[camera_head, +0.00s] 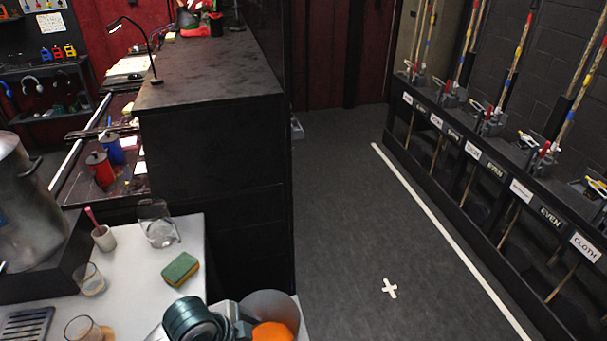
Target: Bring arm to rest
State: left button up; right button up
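Neither of my grippers shows in the head view. At the bottom edge, a grey and teal rounded metal shape is cut off by the frame; I cannot tell if it is a part of my arm. No cue buttons can be made out.
A black cabinet (215,130) stands behind. A rack (480,165) with poles lines the right. Grey floor (345,220) between is clear.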

pick_arm(q)
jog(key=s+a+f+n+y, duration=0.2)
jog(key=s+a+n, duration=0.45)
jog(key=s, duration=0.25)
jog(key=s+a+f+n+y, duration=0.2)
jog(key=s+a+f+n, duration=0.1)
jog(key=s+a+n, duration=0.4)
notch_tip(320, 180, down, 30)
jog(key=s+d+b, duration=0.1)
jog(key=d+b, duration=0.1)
jog(key=b, duration=0.2)
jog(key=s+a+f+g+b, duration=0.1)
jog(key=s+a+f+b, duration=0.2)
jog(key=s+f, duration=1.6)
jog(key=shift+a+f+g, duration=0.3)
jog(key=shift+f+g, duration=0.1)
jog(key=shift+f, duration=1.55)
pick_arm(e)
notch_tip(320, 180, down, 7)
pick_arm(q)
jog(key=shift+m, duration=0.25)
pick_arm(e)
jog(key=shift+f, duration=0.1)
